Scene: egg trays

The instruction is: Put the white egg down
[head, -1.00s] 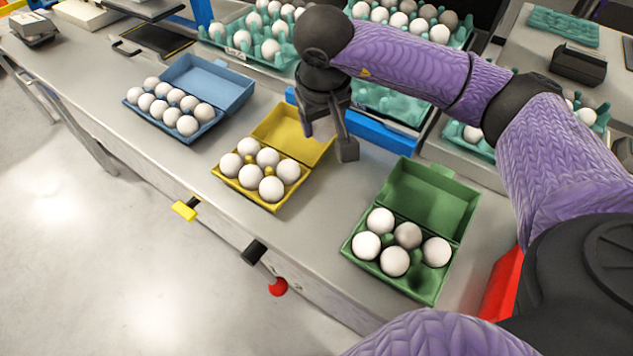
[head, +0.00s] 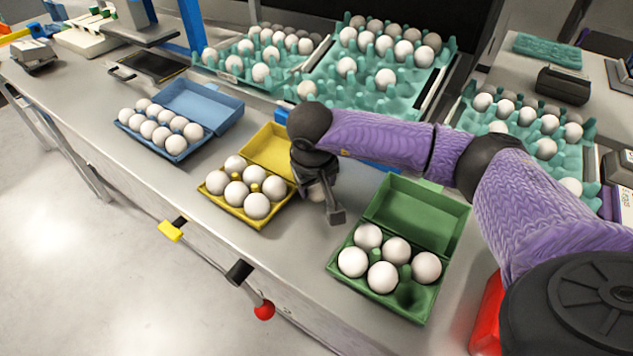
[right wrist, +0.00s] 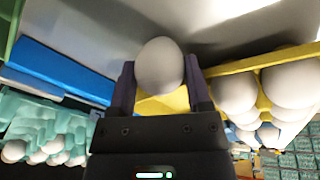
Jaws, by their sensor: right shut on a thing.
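My right gripper (head: 325,203) is shut on a white egg (head: 316,191), held between the yellow carton and the green carton. In the right wrist view the egg (right wrist: 160,66) sits between the two fingertips of the gripper (right wrist: 160,85). The open yellow carton (head: 271,150) to the left holds several white eggs. The open green carton (head: 415,208) to the right also holds several white eggs and has an empty cell at its front right corner. My left gripper is out of view.
An open blue carton (head: 203,103) with several white eggs stands at the left. Teal trays (head: 400,90) with eggs lie behind. A strip of bare grey table (head: 290,243) lies between the yellow and green cartons. Yellow, black and red knobs stick out along the front edge.

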